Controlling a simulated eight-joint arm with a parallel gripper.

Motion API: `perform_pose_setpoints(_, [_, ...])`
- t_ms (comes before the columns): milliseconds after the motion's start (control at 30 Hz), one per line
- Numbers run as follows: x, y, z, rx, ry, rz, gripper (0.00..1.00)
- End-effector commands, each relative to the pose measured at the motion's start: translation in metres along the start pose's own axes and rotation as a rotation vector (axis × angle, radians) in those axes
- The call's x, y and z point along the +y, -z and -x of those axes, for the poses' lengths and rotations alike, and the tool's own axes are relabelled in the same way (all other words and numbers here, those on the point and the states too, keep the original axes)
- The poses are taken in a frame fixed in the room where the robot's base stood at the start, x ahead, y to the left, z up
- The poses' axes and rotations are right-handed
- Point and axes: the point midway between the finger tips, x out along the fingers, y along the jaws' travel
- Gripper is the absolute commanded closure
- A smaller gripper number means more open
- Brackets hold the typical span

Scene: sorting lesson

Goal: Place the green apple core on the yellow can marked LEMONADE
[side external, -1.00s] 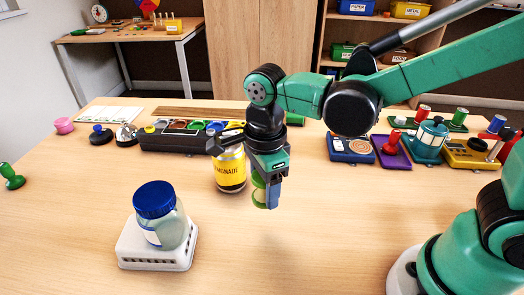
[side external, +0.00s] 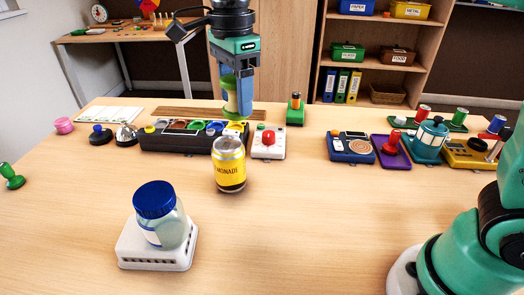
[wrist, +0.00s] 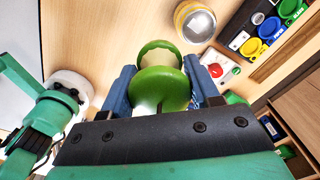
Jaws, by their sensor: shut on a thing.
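The green apple core (side external: 233,101) is held upright between the blue fingers of my gripper (side external: 236,98) in the side view. My gripper is shut on it, above and beyond the can. The core's round green ends also show in the wrist view (wrist: 160,88), between the fingers. The yellow can marked LEMONADE (side external: 230,172) stands upright on the table, with its silver top bare. In the wrist view the can (wrist: 193,22) is above and right of the core. The core does not touch the can.
A jar with a blue lid (side external: 156,208) sits on a white perforated stand (side external: 158,250) at the front left. A dark tray of coloured pots (side external: 180,142) and a white box with a red button (side external: 268,142) stand behind the can. The table's front middle is clear.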

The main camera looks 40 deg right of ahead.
Motion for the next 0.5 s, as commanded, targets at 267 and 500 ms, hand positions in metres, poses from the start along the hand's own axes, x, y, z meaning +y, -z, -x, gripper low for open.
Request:
perform_pose_setpoints(267, [-0.053, 0.004, -0.008, -0.001, 0.003, 0.098, 0.96])
perform_pose_setpoints(500, [-0.062, 0.005, -0.03, -0.001, 0.003, 0.122, 0.96])
